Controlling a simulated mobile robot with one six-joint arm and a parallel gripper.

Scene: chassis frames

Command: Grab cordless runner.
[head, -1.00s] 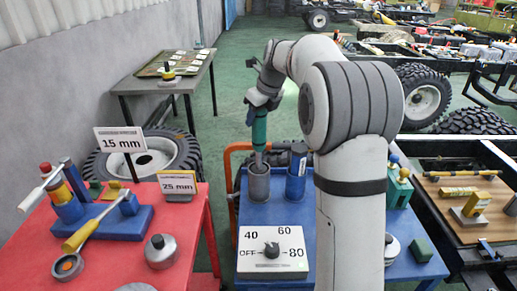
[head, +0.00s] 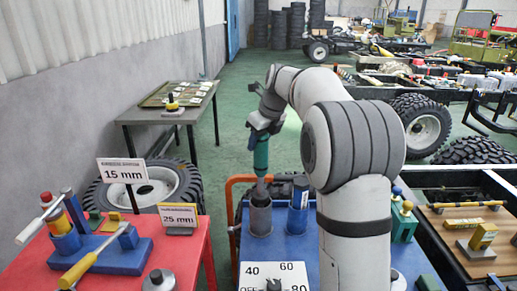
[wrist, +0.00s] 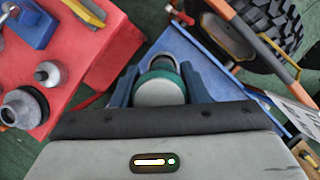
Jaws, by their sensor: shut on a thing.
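The cordless runner is a green, upright cylindrical tool (head: 261,156) with a grey lower end, seen in the head view. My gripper (head: 262,126) is shut on its upper part. The runner's lower end is at the mouth of a grey cylindrical holder (head: 260,218) on the blue table; I cannot tell how much of it is inside. In the wrist view, the runner (wrist: 160,92) shows end-on as a pale round cap with a green rim, between the fingers of my gripper (wrist: 160,80).
A blue cylinder (head: 298,208) stands just right of the holder on the blue table (head: 300,245). A dial panel (head: 272,276) lies in front. A red table (head: 190,245) with tools and signs is at left. An orange tube frame (head: 231,200) is close by.

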